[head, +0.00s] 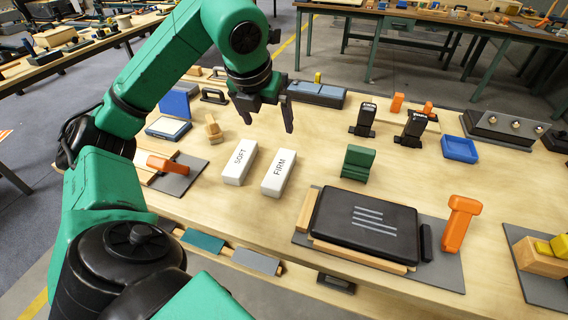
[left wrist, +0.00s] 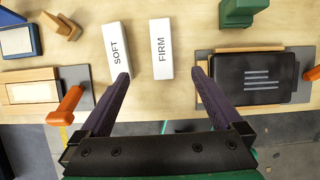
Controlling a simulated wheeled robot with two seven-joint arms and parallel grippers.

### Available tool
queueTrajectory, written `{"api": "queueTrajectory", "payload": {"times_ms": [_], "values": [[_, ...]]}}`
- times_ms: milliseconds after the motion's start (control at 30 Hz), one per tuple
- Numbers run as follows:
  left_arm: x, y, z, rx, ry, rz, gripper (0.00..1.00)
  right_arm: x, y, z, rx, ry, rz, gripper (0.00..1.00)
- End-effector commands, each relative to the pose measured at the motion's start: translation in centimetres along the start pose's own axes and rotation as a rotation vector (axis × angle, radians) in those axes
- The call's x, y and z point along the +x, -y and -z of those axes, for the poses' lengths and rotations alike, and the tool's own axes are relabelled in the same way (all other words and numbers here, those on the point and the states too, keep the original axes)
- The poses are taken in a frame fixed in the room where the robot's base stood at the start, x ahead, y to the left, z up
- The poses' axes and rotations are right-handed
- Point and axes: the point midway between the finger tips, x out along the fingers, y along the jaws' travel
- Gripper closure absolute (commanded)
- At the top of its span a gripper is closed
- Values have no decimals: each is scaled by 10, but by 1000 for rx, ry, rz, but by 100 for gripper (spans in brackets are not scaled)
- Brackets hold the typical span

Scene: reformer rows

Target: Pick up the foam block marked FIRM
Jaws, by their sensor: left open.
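The white foam block marked FIRM (head: 279,173) lies flat on the wooden table in the head view. A like white block marked SOFT (head: 240,162) lies just to its left, with a narrow gap between them. My left gripper (head: 268,117) is open and empty, above and behind the two blocks. In the left wrist view the FIRM block (left wrist: 161,49) shows ahead of and between the open fingers (left wrist: 162,80), apart from both. The SOFT block (left wrist: 117,47) is near the left fingertip in that view. My right gripper is in neither view.
A green block (head: 358,162) stands right of the FIRM block. A black padded slab (head: 362,225) on a grey mat lies at the front right, beside an orange upright piece (head: 459,224). An orange-handled tool (head: 168,165) lies at left. Bare table surrounds the white blocks.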

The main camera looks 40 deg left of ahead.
Motion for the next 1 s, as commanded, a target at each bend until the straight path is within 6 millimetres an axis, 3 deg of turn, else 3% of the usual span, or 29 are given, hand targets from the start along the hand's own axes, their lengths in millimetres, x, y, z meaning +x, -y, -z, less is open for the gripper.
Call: {"api": "queueTrajectory", "payload": {"times_ms": [33,200,367,600,1000], "values": [[31,0,13,1,-1,1,0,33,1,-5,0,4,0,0],[69,0,29,1,0,1,0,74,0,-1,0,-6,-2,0],[82,0,30,1,-4,1,0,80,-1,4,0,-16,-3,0],[142,0,30,2,-7,0,0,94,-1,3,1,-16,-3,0],[205,0,26,1,-5,3,0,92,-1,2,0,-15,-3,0]]}}
